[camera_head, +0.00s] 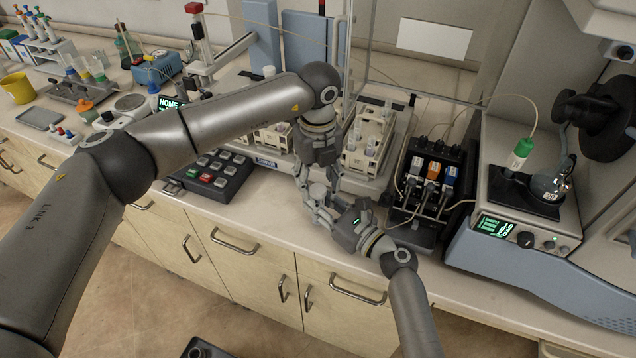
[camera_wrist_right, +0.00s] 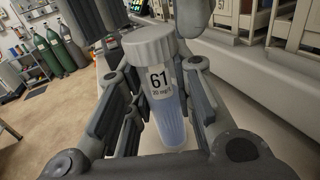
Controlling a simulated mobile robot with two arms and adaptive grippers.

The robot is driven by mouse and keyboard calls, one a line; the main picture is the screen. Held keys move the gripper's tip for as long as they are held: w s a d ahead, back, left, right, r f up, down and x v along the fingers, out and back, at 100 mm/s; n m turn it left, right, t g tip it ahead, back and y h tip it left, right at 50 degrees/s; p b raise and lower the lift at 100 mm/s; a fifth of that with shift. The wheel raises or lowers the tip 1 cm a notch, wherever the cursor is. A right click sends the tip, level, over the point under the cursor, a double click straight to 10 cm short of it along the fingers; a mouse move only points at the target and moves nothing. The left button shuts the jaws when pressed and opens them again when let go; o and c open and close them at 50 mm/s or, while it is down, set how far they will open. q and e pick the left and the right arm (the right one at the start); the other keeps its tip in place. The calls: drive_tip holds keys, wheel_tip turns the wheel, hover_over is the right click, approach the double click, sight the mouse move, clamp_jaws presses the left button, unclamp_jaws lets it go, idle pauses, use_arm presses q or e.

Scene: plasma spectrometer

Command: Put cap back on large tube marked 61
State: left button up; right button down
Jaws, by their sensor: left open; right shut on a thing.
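The large tube marked 61 (camera_wrist_right: 165,110) is clear with bluish contents and a white label. It stands slightly tilted in the right wrist view, between the fingers of my right gripper (camera_head: 325,212), which is shut on it. The white ribbed cap (camera_wrist_right: 150,45) sits over the tube's mouth; I cannot tell how tightly. My left gripper (camera_head: 318,180) is open just above, pointing down. Its fingers show on either side of the cap at the top of the right wrist view (camera_wrist_right: 145,15). In the head view the grippers mostly hide the tube and cap.
Cream racks (camera_head: 368,140) stand behind the grippers, with a keypad (camera_head: 215,172) to the left. A dark pump unit (camera_head: 430,190) with colored blocks is close on the right, beside the spectrometer (camera_head: 520,225). The bench's front edge runs just below the grippers.

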use_arm(q)
drive_tip(key=shift+r, duration=1.45)
wheel_tip(320, 180, up, 4)
drive_tip(key=shift+f, duration=0.2)
drive_tip(key=shift+f, duration=0.1)
drive_tip(key=shift+f, duration=4)
drive_tip(key=shift+c, duration=0.3)
clamp_jaws()
drive_tip(key=shift+o, duration=0.3)
unclamp_jaws()
